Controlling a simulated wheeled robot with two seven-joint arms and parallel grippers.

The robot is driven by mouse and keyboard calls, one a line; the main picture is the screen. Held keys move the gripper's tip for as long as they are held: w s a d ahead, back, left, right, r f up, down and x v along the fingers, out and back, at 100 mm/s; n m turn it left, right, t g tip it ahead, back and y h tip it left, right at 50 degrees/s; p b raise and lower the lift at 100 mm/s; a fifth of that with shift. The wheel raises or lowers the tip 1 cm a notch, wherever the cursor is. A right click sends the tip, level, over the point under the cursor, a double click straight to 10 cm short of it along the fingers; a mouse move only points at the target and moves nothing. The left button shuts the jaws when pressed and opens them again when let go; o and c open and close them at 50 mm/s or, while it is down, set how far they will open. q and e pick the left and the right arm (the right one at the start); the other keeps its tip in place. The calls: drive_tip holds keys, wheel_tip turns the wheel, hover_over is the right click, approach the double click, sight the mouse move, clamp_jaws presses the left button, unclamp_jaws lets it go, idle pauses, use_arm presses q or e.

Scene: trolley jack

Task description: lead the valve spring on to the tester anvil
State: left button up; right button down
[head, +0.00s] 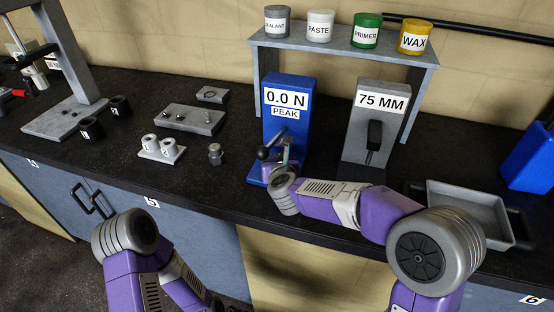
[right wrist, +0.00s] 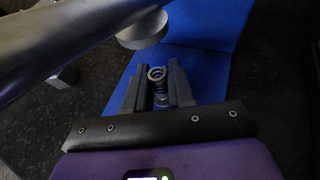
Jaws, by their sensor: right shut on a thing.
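The blue spring tester (head: 287,112) stands on the bench and reads 0.0 N, PEAK. Its lever has a black knob (head: 262,153). My right gripper (head: 286,163) is at the front of the tester. In the right wrist view its fingers (right wrist: 158,88) are shut on the valve spring (right wrist: 157,75), a small upright coil. A round grey metal disc (right wrist: 143,30) of the tester is above and beyond the spring. The blue tester base (right wrist: 205,75) lies behind and below it. The anvil is hard to make out. My left arm shows at lower left, its gripper out of view.
A grey 75 MM gauge (head: 376,125) stands right of the tester. A shelf (head: 345,49) with several labelled pots is behind. A grey tray (head: 470,210) is at right. A block (head: 190,120), white cylinders on a plate (head: 161,152) and a small metal part (head: 215,154) are left.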

drive_tip(key=shift+f, duration=0.1)
drive_tip(key=c, duration=0.9)
unclamp_jaws()
drive_tip(key=shift+p+v, duration=0.3)
drive_tip(key=shift+v, duration=3.5)
drive_tip(key=shift+p+v, duration=0.35)
drive_tip(key=shift+v, duration=3.15)
